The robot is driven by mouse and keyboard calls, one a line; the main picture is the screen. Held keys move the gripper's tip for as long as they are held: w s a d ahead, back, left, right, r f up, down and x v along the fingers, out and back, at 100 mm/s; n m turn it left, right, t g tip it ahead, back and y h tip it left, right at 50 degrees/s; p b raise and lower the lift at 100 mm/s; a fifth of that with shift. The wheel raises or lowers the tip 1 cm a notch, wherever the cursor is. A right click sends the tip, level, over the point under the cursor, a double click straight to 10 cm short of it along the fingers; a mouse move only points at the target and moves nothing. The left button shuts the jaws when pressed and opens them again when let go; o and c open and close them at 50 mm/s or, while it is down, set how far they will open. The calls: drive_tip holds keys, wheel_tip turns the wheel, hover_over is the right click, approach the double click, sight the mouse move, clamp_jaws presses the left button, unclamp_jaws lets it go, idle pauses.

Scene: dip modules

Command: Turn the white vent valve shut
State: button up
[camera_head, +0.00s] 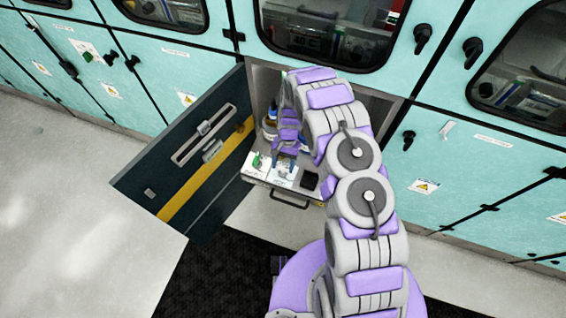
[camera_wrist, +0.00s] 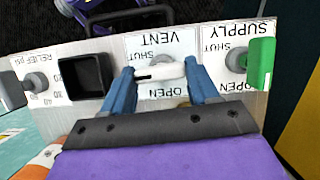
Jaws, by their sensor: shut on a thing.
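The white vent valve handle (camera_wrist: 158,72) lies crosswise on the panel in the wrist view, beneath the upside-down VENT label. A SHUT mark (camera_wrist: 145,57) is above it and an OPEN mark (camera_wrist: 165,91) below it. My gripper (camera_wrist: 160,75) has a blue finger at each end of the handle and is shut on it. In the head view my gripper (camera_head: 284,163) reaches down to the pull-out panel (camera_head: 256,176) in the open cabinet. The arm and fingers hide most of the valve there.
A green supply handle (camera_wrist: 261,63) stands right of the vent section. A black square recess (camera_wrist: 84,76) and a grey relief knob (camera_wrist: 35,82) are on the left. The open cabinet door (camera_head: 190,150) stands left of the panel, with a black mat (camera_head: 215,280) below.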

drive_tip(key=shift+m, duration=0.4)
drive_tip(key=o, duration=1.1)
drive_tip(key=shift+a, duration=0.1)
drive_tip(key=shift+c, duration=0.2)
drive_tip(key=p+v, duration=0.1)
drive_tip(key=v, duration=1.1)
